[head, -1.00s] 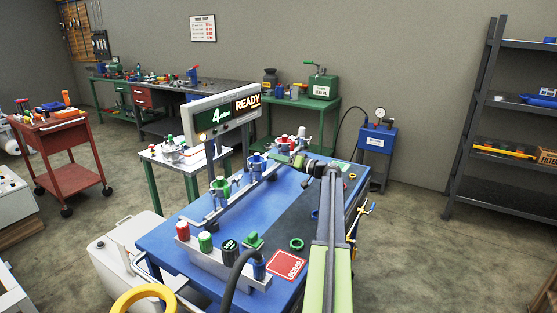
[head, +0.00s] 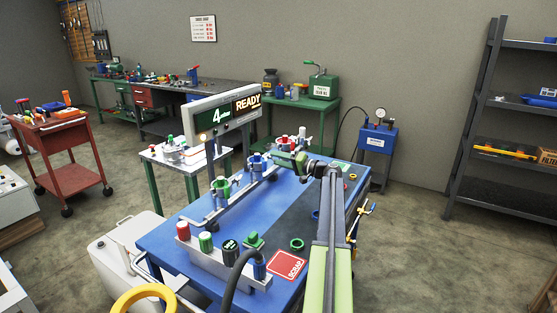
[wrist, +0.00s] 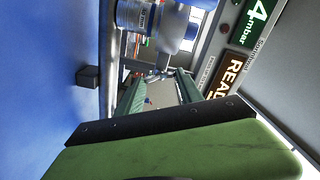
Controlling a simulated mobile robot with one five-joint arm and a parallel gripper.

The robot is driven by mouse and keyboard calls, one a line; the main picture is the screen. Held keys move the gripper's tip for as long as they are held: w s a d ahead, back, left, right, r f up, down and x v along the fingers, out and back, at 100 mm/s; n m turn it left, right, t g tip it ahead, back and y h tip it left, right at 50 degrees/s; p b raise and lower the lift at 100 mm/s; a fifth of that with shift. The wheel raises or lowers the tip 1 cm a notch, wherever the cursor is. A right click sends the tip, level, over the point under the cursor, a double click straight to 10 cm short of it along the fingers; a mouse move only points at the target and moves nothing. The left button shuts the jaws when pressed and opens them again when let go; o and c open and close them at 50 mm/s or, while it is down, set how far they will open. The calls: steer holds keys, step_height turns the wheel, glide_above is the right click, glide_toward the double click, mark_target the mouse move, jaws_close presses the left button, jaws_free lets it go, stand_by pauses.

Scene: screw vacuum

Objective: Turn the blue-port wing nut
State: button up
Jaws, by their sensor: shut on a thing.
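My gripper (head: 281,158) is at the right side of the blue port (head: 257,163) on the rail across the blue table. Its green jaw (wrist: 180,150) with a dark edge strip fills the bottom of the wrist view. The jaws are shut on what seems to be the blue-port wing nut, which the jaws mostly hide, so its angle cannot be told.
A display (head: 225,108) reading "4 mbar" and "READY" stands behind the rail. Another port (head: 220,190) stands nearer on the same rail. A block with several coloured knobs (head: 215,258) and a red scrap mat (head: 287,264) are at the table's front. The middle of the table is clear.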

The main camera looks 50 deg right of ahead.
steer(key=m, duration=1.1)
steer(key=shift+f, duration=0.1)
stand_by(0.4)
steer(key=o, duration=1.4)
steer(key=v, duration=1.7)
steer(key=shift+s, duration=0.3)
